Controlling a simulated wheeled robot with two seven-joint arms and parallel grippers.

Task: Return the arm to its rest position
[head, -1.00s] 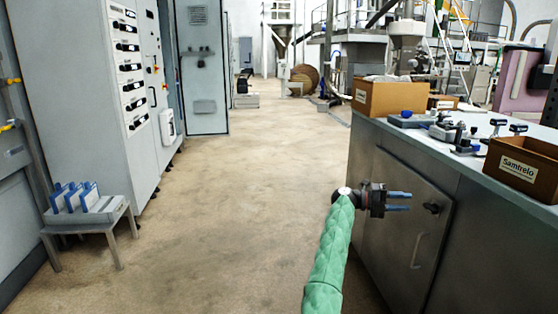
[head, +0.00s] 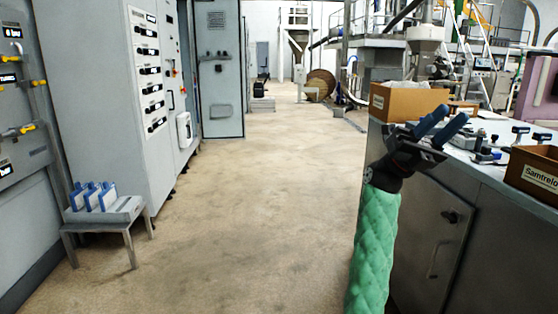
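My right gripper (head: 438,126) is in the head view at the right, at the end of my arm in a green quilted sleeve. Its two blue fingers point up and to the right and stand apart, with nothing seen between them. It appears in front of the near left edge of the steel workbench (head: 478,164) and hides part of the bench top. I cannot tell how far it is from the bench. My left gripper is not in view.
Cardboard boxes (head: 404,101) and (head: 537,173) and small tools stand on the bench. A low stand (head: 125,215) with blue-and-white items is at the left, by grey cabinets (head: 100,90). The floor (head: 255,220) between is clear.

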